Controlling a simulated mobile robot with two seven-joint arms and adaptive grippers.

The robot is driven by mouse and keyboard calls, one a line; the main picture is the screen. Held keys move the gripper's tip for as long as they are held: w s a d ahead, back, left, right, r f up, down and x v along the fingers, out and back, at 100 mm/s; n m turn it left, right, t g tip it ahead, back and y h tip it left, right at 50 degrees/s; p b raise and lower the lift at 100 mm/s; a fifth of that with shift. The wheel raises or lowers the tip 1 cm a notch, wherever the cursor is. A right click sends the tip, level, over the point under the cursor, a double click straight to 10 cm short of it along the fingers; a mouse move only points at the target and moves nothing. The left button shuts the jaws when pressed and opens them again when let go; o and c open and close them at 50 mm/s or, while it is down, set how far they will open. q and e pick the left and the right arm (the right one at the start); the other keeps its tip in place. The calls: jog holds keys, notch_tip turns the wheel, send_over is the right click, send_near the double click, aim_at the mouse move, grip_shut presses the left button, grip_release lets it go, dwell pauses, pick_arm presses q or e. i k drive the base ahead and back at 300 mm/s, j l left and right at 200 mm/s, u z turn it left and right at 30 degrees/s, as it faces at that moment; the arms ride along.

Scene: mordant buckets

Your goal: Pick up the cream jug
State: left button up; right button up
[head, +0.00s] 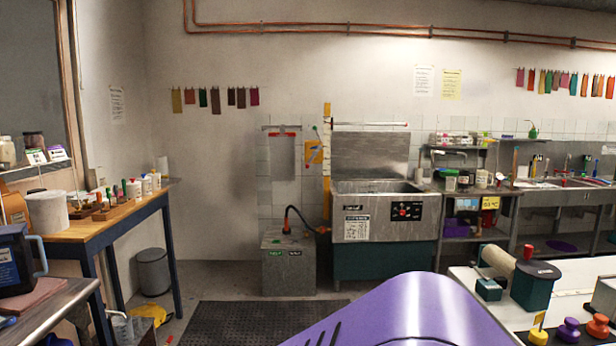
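I cannot make out a clear cream jug in the head view. A pale, cream-white tub (48,212) stands upright on the wooden-topped bench at the left; I see no handle or spout on it. A dark blue jug-like container (16,262) with a grey-blue handle stands on the nearer left surface, cut by the picture's edge. A pale grey handled vessel (122,327) shows low at the lower left, partly hidden. Neither of my grippers is in view.
The wooden bench (100,224) also holds small bottles. A grey bin (153,271) stands beside it. A dark mat (235,322) covers the floor before a metal sink unit (385,222). A pale counter (560,272) at the right carries a green-based device (536,287) and colored knobs.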

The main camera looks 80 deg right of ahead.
aim_at(481, 180)
jog(key=z, duration=3.45)
jog(key=i+z, duration=0.1)
jog(key=i+j+u, duration=0.25)
jog(key=i+u, duration=0.15)
jog(key=i, duration=0.2)
jog(key=i+j+u, duration=0.1)
jog(key=i+u, duration=0.3)
jog(key=i, duration=0.2)
jog(key=i+u, duration=0.15)
jog(key=i, duration=1.45)
jog(key=i+z, duration=0.4)
jog(key=i, duration=0.35)
jog(key=i+j+z, duration=0.15)
jog(key=i+z, duration=0.25)
jog(key=i, duration=0.3)
jog(key=i+l+z, duration=0.2)
jog(key=i, duration=0.2)
jog(key=i+l+z, duration=0.2)
jog(key=i, duration=0.2)
jog(key=i+l+z, duration=0.2)
jog(key=i, duration=0.25)
jog(key=i+l, duration=0.25)
jog(key=l, duration=0.15)
jog(key=i+l+z, duration=0.1)
jog(key=i+l, duration=0.15)
jog(key=l, duration=0.1)
